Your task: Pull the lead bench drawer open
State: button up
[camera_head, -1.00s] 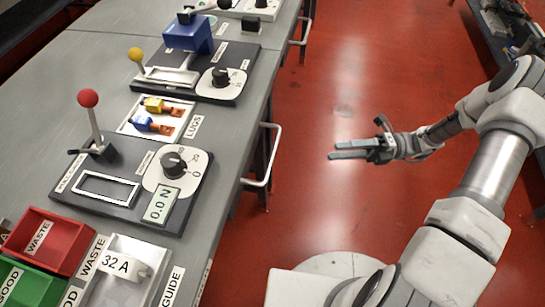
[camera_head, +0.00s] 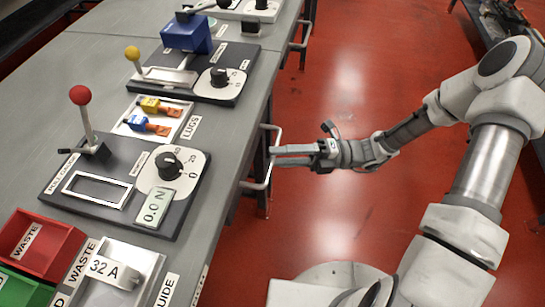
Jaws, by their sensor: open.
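The lead bench (camera_head: 225,150) is a long grey-topped bench on the left. A pale bar handle (camera_head: 266,170) sticks out from its side, below the top edge, level with the lugs tray. A similar handle (camera_head: 304,33) is farther back along the bench. The drawer fronts are hidden under the top's edge. My gripper (camera_head: 276,155) is open, its two fingers pointing left. The fingertips overlap the nearer handle in this view. I cannot tell whether they touch it or stand around the bar.
On the bench stand a pull test device with a red-knobbed lever (camera_head: 81,95), a lugs tray (camera_head: 160,117), a yellow-knobbed device (camera_head: 132,53) and red (camera_head: 62,246) and green bins. Red floor (camera_head: 350,90) is free to the right. Another bench (camera_head: 500,25) stands back right.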

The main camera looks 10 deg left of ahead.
jog(key=shift+x, duration=0.8)
grip_shut()
dwell(0.9)
